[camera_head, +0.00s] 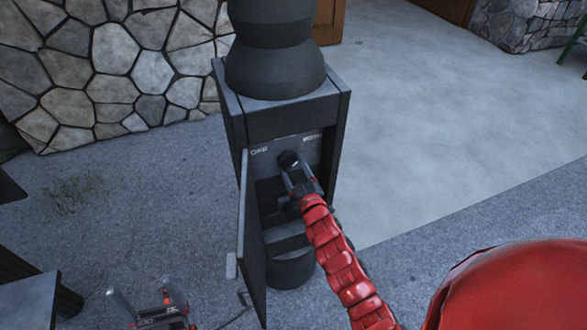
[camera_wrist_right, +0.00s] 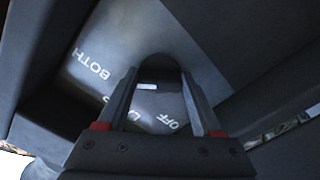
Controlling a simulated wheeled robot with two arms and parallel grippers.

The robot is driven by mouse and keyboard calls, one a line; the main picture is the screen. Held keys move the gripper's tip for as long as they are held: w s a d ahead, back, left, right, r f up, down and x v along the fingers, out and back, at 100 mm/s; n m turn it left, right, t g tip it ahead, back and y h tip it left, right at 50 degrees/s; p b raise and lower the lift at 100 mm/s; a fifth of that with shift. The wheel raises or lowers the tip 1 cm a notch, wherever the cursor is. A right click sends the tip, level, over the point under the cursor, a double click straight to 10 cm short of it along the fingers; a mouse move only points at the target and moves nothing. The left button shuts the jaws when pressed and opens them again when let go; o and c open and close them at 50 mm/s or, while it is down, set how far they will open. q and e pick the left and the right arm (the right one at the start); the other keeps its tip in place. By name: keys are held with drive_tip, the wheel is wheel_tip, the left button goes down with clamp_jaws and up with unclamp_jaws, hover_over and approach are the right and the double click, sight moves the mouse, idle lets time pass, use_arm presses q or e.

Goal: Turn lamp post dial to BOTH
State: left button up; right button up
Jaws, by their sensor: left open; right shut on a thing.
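The dark lamp post (camera_head: 232,118) has an open box at its base, with a panel (camera_head: 313,146) inside. A round black dial (camera_head: 288,158) sits on this panel. My right gripper (camera_head: 291,168) reaches into the box and is shut on the dial. In the right wrist view the dial (camera_wrist_right: 158,66) is between the fingers, with a small pale mark on its near side. The panel label BOTH (camera_wrist_right: 90,64) is left of the dial and OFF (camera_wrist_right: 168,122) is below it; another label is partly hidden by a finger. My left gripper (camera_head: 140,287) is open and empty at lower left.
The box door (camera_head: 249,235) hangs open on the left, close to my right arm. A stone wall (camera_head: 120,70) stands behind on the left. Dark furniture (camera_head: 22,300) is at the left edge. Paved floor (camera_head: 430,110) is clear at right.

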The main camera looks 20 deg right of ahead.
drive_tip(key=shift+f, duration=0.1)
drive_tip(key=o, duration=1.4)
drive_tip(key=shift+c, duration=0.2)
drive_tip(key=shift+s, duration=0.1)
drive_tip(key=s+b, duration=0.2)
drive_tip(key=s, duration=1.5)
drive_tip(key=shift+s+d, duration=0.15)
drive_tip(key=shift+d, duration=0.15)
